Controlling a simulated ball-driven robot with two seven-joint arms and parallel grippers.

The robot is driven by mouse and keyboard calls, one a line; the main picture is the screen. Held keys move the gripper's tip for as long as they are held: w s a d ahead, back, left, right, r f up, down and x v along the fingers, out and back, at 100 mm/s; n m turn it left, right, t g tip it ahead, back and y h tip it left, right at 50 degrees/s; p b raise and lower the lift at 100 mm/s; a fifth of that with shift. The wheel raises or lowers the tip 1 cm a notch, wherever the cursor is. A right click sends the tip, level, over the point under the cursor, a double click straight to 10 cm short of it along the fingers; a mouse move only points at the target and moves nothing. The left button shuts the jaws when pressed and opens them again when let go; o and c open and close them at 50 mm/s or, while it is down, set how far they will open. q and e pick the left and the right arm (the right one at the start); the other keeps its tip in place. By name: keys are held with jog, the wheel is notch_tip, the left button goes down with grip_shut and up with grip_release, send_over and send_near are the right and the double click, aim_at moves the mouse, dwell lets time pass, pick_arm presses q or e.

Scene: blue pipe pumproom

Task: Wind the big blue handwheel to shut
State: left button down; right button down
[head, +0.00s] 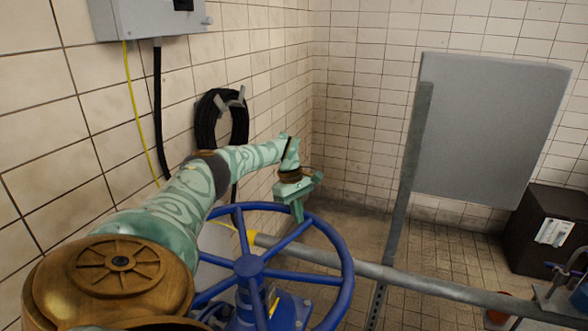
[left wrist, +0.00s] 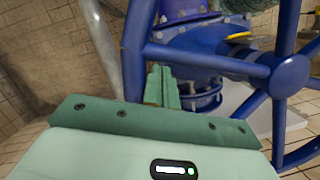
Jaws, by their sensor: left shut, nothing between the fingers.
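The big blue handwheel (head: 345,262) lies face up at the lower middle of the head view, with several spokes running to a round hub. My left arm reaches over its left side from the lower left. My left gripper (head: 298,212) is shut and empty, pointing down at the wheel's far rim. In the left wrist view the shut fingers (left wrist: 158,85) are close beside the blue rim (left wrist: 134,50), with the hub (left wrist: 290,76) to their right. I cannot tell whether the fingers touch the rim. My right gripper is not in view.
A grey pipe (head: 430,282) runs across behind the wheel to the right. A grey panel (head: 490,130) stands on a post at the right. A dark box (head: 550,230) stands on the floor at the far right. A black hose coil (head: 222,122) hangs on the left wall.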

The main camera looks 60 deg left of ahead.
pick_arm(q)
jog(key=p+v, duration=0.2)
jog(key=v, duration=1.2)
jog(key=shift+r+p, duration=0.2)
jog(key=shift+p, duration=0.1)
jog(key=c, duration=1.5)
grip_release()
jog(key=shift+p+v, duration=0.45)
jog(key=shift+v, duration=0.45)
jog(key=o, duration=0.4)
jog(key=d+g+y+p, duration=0.1)
jog(key=p, duration=0.1)
jog(key=d+r+m+y+p, duration=0.1)
jog(key=p, duration=0.1)
jog(key=shift+s+d+g, duration=0.1)
jog(key=shift+g, duration=0.3)
jog(key=a+f+n+y+b, duration=0.1)
jog(key=f, duration=0.4)
jog(key=a+f+n+y+b, duration=0.1)
jog(key=a+f+n+y, duration=0.1)
jog(key=f, duration=0.4)
jog(key=a+f+n+y+b, duration=0.1)
jog(key=f+y, duration=0.1)
jog(key=f, duration=0.4)
jog(key=shift+w+a+f+n+b, duration=0.15)
jog(key=shift+w+a+n+b, duration=0.05)
jog(key=shift+n+b, duration=0.15)
